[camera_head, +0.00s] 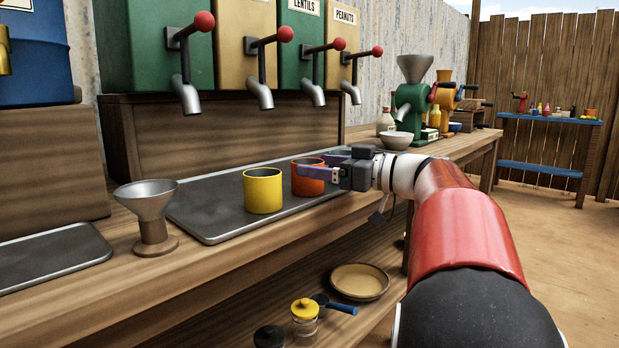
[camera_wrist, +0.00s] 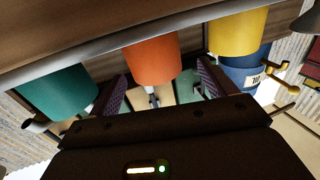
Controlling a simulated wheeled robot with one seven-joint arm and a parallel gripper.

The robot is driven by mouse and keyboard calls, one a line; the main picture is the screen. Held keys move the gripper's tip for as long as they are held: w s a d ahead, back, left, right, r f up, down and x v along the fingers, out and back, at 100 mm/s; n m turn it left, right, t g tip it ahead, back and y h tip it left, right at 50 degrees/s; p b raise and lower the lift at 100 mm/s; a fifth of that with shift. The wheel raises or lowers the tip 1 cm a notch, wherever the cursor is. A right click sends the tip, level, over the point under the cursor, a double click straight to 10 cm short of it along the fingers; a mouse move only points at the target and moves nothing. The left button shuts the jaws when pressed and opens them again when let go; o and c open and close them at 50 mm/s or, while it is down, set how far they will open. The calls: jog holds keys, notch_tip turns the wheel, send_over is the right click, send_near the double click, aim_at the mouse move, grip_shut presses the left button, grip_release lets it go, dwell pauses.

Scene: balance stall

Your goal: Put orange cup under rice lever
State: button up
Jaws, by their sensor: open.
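The orange cup (camera_head: 309,187) stands upright on the grey tray, right of the yellow cup (camera_head: 263,191). My gripper (camera_head: 313,165) is open at the orange cup, with one purple finger across its near side and the other behind it. In the wrist view, which is upside down, the orange cup (camera_wrist: 152,60) lies between the two spread fingers (camera_wrist: 160,78); I cannot tell whether they touch it. Dispensers with red-knobbed levers stand above the tray. The lentils lever (camera_head: 338,44) and peanuts lever (camera_head: 377,51) are labelled; labels on the two left ones are out of frame, so no rice label is readable.
The tray (camera_head: 215,225) has free room left of the yellow cup. A metal funnel (camera_head: 150,205) stands at its left. A teal cup (camera_wrist: 55,97) shows beyond the orange cup in the wrist view. A white bowl (camera_head: 396,140) and grinders stand further right. Metal spouts hang above the tray.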

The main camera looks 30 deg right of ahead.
aim_at(301, 161)
jog(key=x, duration=0.5)
jog(key=shift+w+d+f, duration=0.1)
jog(key=shift+w+f, duration=0.15)
jog(key=shift+c, duration=0.2)
jog(key=c, duration=1.1)
notch_tip(301, 161, up, 20)
jog(key=p, duration=0.5)
jog(key=shift+p, duration=0.3)
